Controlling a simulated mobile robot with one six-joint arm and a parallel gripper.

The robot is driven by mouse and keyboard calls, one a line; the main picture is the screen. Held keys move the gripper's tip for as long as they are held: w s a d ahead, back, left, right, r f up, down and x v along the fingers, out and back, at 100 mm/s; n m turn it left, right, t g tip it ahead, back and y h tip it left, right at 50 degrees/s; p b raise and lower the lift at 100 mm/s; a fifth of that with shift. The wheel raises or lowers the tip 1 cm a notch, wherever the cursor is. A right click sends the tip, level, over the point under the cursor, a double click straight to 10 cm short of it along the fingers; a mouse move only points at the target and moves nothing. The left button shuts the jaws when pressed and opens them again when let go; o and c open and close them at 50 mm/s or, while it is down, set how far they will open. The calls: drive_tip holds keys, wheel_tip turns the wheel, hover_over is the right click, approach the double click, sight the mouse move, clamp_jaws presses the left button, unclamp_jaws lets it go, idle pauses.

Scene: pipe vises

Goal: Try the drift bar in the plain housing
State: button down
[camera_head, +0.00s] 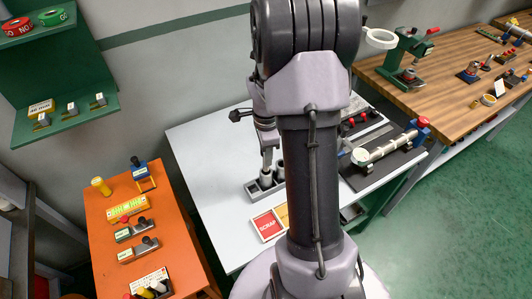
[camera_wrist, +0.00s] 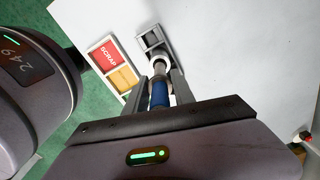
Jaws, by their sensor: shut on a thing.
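My gripper (camera_wrist: 158,84) is shut on a blue-handled bar, which I take to be the drift bar (camera_wrist: 159,95). The bar points away from the wrist toward a pale metal ring-shaped end (camera_wrist: 160,63) at the grey tray (camera_wrist: 150,38). I cannot tell whether the bar's tip is inside that ring or only in front of it. In the head view my gripper (camera_head: 266,140) is over the grey tray (camera_head: 254,194), where metal cylinders stand. Which of them is the plain housing cannot be told. My arm hides part of this area.
A red SCRAP tray (camera_head: 266,225) and an orange one beside it lie near the table's front edge. A dark fixture with a long metal cylinder (camera_head: 385,149) stands right of my arm. The white table (camera_head: 205,150) is clear at left. An orange bench (camera_head: 105,225) holds gauges.

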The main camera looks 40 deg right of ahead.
drive_tip(key=shift+f+b, duration=1.7)
idle(1.2)
drive_tip(key=c, duration=1.4)
unclamp_jaws()
drive_tip(key=shift+o, duration=0.2)
